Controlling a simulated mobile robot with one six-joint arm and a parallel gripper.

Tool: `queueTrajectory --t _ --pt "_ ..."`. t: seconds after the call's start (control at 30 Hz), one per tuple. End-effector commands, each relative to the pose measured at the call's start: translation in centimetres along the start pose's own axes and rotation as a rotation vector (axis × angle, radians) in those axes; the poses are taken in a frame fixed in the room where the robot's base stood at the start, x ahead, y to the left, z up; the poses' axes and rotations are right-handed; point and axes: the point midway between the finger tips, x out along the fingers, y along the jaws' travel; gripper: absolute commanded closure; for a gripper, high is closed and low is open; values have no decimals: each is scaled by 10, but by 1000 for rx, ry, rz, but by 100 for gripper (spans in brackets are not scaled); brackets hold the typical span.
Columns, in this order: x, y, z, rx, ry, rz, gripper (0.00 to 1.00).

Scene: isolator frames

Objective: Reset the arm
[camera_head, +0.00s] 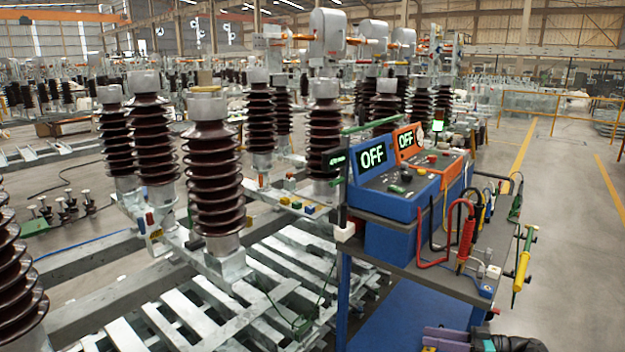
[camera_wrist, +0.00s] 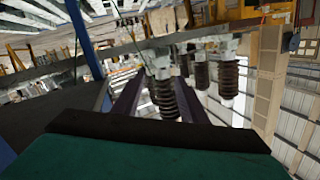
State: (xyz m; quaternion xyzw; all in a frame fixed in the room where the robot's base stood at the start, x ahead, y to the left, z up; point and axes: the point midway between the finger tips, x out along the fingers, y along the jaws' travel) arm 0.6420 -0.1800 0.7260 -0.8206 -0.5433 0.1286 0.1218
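My gripper (camera_head: 428,339) shows at the bottom edge of the head view, right of centre, with purple fingers pointing left and a black wrist behind them. It is low in front of the blue-framed test cart (camera_head: 344,295), and most of my arm is out of the picture. In the wrist view my gripper (camera_wrist: 152,88) has two dark purple fingers apart, with background showing between them. It appears open and empty. The wrist view is tilted, with a teal and black part of my own filling its bottom.
The cart carries blue (camera_head: 385,200) and orange (camera_head: 411,150) consoles reading OFF, plus coloured test leads (camera_head: 466,237). Brown ribbed insulators (camera_head: 215,170) stand on metal frames to the left. Open floor (camera_head: 570,240) lies to the right.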

Motion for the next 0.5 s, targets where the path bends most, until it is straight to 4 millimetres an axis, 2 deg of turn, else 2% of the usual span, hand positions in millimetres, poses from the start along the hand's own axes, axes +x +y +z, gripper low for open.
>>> queueTrajectory --t 0.03,0.2,0.37,0.5 --pt "21 -7 12 29 -26 -25 61" --pt "79 -26 57 133 -128 -87 61" --pt "126 -51 104 238 -242 -135 61" --pt "161 -78 148 333 -360 -169 61"
